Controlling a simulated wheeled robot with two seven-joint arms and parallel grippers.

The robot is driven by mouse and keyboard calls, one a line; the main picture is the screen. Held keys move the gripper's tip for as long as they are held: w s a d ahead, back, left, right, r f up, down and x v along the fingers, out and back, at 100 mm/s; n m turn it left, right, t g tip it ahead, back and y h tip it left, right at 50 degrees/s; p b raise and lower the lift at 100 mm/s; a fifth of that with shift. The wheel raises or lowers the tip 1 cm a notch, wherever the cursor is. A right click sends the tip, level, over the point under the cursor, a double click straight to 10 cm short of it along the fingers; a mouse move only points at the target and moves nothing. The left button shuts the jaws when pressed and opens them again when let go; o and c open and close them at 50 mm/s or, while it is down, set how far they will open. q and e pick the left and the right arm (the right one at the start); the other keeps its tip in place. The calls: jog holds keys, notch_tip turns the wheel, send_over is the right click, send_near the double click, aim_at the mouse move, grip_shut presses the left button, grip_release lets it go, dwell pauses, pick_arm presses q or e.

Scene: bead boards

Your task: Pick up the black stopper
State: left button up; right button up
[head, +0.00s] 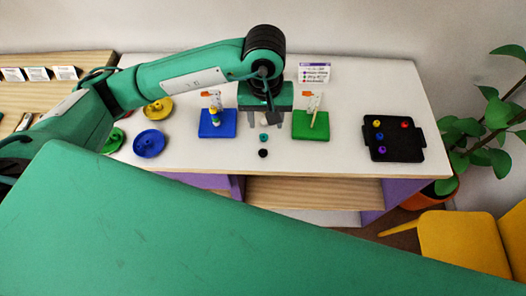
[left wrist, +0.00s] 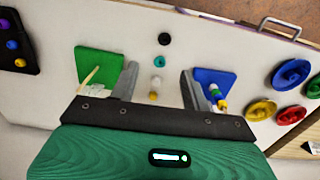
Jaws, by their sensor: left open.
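The black stopper (head: 263,153) is a small dark round piece on the white table near its front edge. It also shows in the left wrist view (left wrist: 164,39), beyond the fingertips. My left gripper (head: 264,121) is open and empty, farther back on the table than the stopper and apart from it. In the left wrist view the fingers (left wrist: 159,72) are spread, with a teal bead (left wrist: 159,61) and a white bead (left wrist: 155,82) showing between them. My right gripper is not in view.
A green board (head: 311,126) and a blue board (head: 217,124), each with a post, stand either side of the gripper. A black tray (head: 393,146) with several beads is at right. Blue (head: 149,144) and yellow (head: 157,109) dishes are at left.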

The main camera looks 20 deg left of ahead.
pick_arm(q)
jog(key=p, duration=0.2)
send_over(263, 149)
jog(key=f, duration=0.8)
jog(key=shift+s+d+f, duration=0.15)
jog(key=shift+d+f, duration=0.05)
jog(key=shift+f, duration=0.05)
jog(key=shift+s+f+p, duration=0.2)
jog(key=shift+f+p, duration=0.35)
jog(key=shift+p, duration=0.1)
jog(key=f, duration=0.1)
jog(key=f+p, duration=0.1)
jog(key=f, duration=0.1)
jog(key=shift+s, duration=0.25)
jog(key=shift+w+f+p, duration=0.1)
jog(key=shift+f+p, duration=0.2)
jog(key=shift+f, duration=0.25)
jog(key=c, duration=1)
